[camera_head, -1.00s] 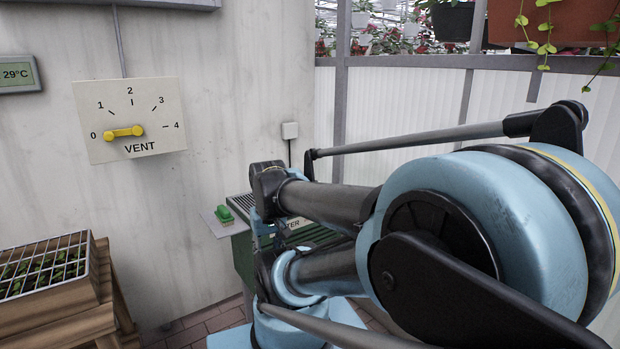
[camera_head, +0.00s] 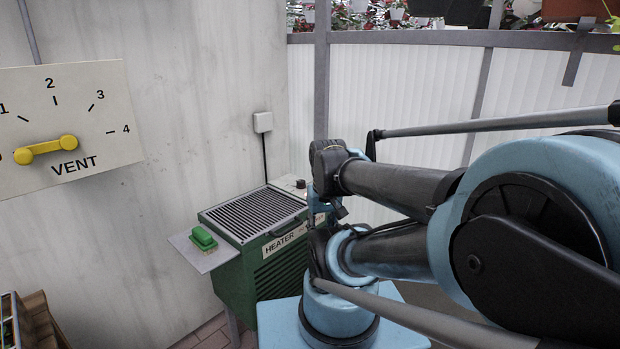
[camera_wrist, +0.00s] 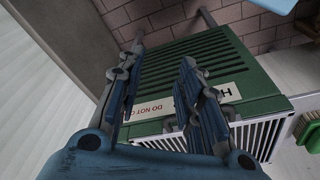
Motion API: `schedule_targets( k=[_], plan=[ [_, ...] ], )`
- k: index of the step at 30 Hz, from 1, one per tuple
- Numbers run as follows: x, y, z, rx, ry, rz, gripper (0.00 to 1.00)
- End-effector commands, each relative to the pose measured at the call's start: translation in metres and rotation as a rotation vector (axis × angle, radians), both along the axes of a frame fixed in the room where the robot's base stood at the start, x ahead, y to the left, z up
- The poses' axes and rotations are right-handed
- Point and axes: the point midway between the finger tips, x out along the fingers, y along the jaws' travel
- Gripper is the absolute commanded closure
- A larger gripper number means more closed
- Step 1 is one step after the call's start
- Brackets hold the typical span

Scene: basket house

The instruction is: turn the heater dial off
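The green heater (camera_head: 262,262) stands against the wall in the head view, with a dark slatted grille on top and a HEATER label on its front. A small dark knob, seemingly its dial (camera_head: 300,184), shows at the top back right corner, close beside my arm; its setting is too small to read. In the wrist view, the heater (camera_wrist: 215,60) lies beyond my gripper (camera_wrist: 162,58), with its slatted side and part of its lettering showing. My gripper's two fingers are apart with nothing between them. The dial is not visible in the wrist view.
A yellow-handled VENT panel (camera_head: 95,135) is on the wall at left. A green block-like object (camera_head: 203,238) sits on a shelf (camera_head: 200,255) beside the heater. A wall outlet (camera_head: 262,122) has a cord running down. A wooden seedling stand (camera_head: 38,320) is at lower left.

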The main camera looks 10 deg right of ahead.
Motion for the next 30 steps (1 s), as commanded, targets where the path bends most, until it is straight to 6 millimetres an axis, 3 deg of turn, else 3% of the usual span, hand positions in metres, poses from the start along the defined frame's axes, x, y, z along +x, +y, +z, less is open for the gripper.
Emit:
schedule_targets(
  k=[7,9,11,14,20,30],
  plan=[
    [0.000,0.000,0.000,0.000,0.000,0.000,0.67],
    [-0.002,0.000,0.002,0.000,-0.003,-0.001,0.51],
    [-0.007,0.000,0.007,0.001,-0.010,-0.006,0.51],
    [0.001,0.000,0.018,0.006,-0.005,-0.029,0.51],
    [0.038,-0.002,0.060,0.023,0.021,-0.134,0.51],
    [0.124,-0.001,0.126,0.053,0.071,-0.354,0.51]
  ],
)
